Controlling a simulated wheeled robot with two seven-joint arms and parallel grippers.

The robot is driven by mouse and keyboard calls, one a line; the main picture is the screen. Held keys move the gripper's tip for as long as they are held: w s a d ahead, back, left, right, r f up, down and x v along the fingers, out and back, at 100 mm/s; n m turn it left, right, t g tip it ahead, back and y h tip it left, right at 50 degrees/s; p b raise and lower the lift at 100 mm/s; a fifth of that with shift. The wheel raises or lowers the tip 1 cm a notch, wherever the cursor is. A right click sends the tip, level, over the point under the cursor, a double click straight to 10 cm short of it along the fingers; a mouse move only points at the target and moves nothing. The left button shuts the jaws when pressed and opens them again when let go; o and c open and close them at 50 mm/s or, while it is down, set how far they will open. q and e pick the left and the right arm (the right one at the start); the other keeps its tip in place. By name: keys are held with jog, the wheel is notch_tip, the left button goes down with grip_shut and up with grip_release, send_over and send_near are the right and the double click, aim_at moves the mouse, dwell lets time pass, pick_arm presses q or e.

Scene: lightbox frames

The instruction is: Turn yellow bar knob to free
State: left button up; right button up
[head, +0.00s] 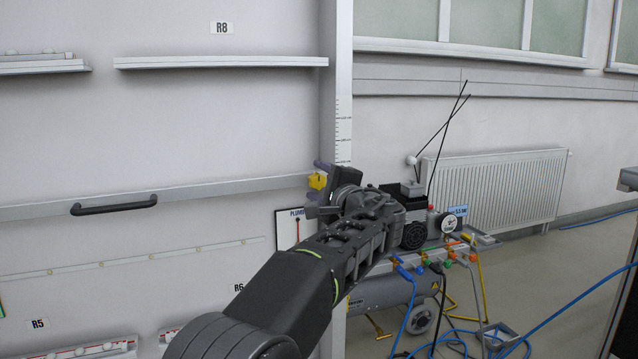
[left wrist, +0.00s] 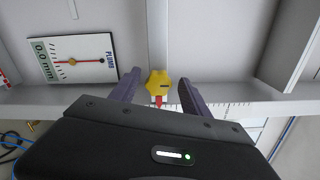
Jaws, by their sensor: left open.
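The yellow knob (head: 317,181) sits on the pale horizontal rail, close to the upright post. In the left wrist view the yellow knob (left wrist: 157,80) has a lobed outline, with a dark mark on its right part and a red mark just below it. My left gripper (head: 319,184) is at the knob with its fingers apart. In the left wrist view the purple fingers of the left gripper (left wrist: 159,86) stand on either side of the knob, with a visible gap on both sides. Any lettering by the knob is too small to read. My right gripper is not in view.
A white PLUMB gauge (left wrist: 72,60) reading 0.0 mm is beside the knob. A black handle (head: 114,204) is on the rail to the left. A compressor (head: 385,293) with coloured hoses stands at right, before a radiator (head: 503,190). Shelf ledges (head: 220,62) run above.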

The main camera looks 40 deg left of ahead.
pick_arm(q)
jog(key=v, duration=0.7)
jog(key=shift+s+d, duration=0.2)
jog(key=shift+d, duration=0.15)
dwell(0.4)
